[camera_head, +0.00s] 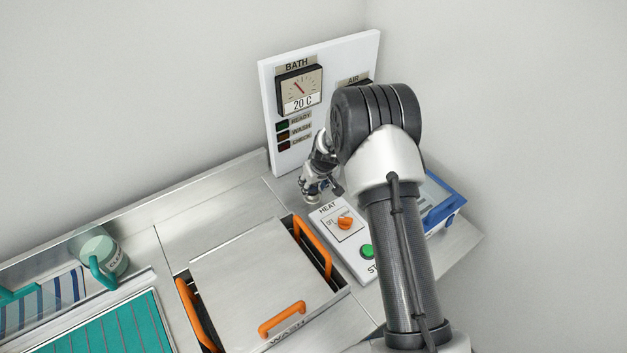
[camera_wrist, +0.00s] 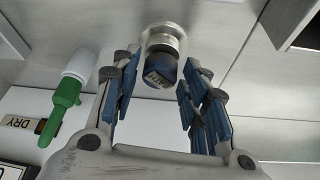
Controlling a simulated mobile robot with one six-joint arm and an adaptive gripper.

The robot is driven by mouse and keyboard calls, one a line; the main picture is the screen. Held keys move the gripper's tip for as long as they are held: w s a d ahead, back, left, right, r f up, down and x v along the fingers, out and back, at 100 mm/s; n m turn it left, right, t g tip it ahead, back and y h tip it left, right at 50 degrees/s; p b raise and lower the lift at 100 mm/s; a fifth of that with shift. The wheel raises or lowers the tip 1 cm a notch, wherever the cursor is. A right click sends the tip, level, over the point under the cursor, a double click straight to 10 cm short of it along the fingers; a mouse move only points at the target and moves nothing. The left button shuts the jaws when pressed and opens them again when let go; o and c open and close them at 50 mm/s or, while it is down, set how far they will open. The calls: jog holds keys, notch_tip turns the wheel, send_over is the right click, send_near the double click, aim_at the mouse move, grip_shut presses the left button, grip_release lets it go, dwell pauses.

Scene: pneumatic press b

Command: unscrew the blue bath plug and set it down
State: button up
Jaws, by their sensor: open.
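The blue plug (camera_wrist: 160,72), with a pale label on its end, shows in the wrist view at the top centre. It sits on a round metal fitting (camera_wrist: 163,40). My gripper (camera_wrist: 159,85) is open, with one blue-padded finger on each side of the plug. Gaps show between the pads and the plug, so the fingers do not appear to grip it. In the head view my gripper (camera_head: 314,189) is low beside the bath panel, and I cannot make out the plug there.
The white BATH panel (camera_head: 268,98) stands behind my gripper. The HEAT box (camera_head: 333,218) with an orange knob (camera_head: 345,223) is close to it. An orange-handled steel lid (camera_head: 245,280) and a teal-handled cup (camera_head: 103,252) lie left. A green-and-white object (camera_wrist: 70,88) is beside my fingers.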

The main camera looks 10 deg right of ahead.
jog(key=p, duration=0.3)
jog(key=shift+r+m, duration=0.25)
jog(key=shift+m, duration=0.15)
jog(key=p, duration=0.2)
jog(key=shift+a+m+h+p, duration=0.1)
jog(key=shift+m+h+p, duration=0.2)
jog(key=shift+m, duration=0.1)
jog(key=shift+f, duration=0.3)
jog(key=p, duration=0.3)
jog(key=shift+r+m, duration=0.25)
jog(key=shift+m, duration=0.15)
jog(key=shift+f+h, duration=0.15)
jog(key=shift+h, duration=0.15)
jog(key=shift+a+f+m+b, duration=0.1)
jog(key=shift+f+m+b, duration=0.1)
jog(key=shift+m+b, duration=0.35)
jog(key=shift+b, duration=0.3)
